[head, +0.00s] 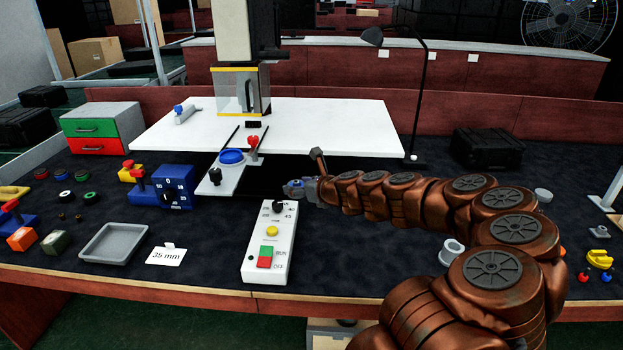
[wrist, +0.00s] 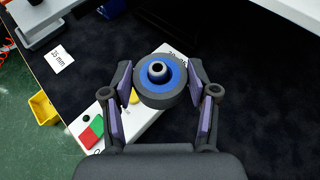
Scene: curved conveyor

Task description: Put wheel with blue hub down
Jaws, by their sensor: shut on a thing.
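The wheel with blue hub (wrist: 160,80) is between the two fingers of my gripper (wrist: 160,95) in the wrist view. It has a dark rim, a blue face and a grey centre with a hole. My gripper is shut on its sides. In the head view my gripper (head: 300,189) is at the end of my brown arm, above the dark table and just beyond the white control box (head: 268,250). The wheel is small there and partly hidden by the fingers. Whether it touches anything below cannot be told.
A grey tray (head: 113,243) and a 35 mm card (head: 166,255) lie on the left. Several small wheels (head: 62,176) lie at the far left. A white raised board (head: 330,122) stands behind my gripper. Dark table right of the control box (head: 345,250) is clear.

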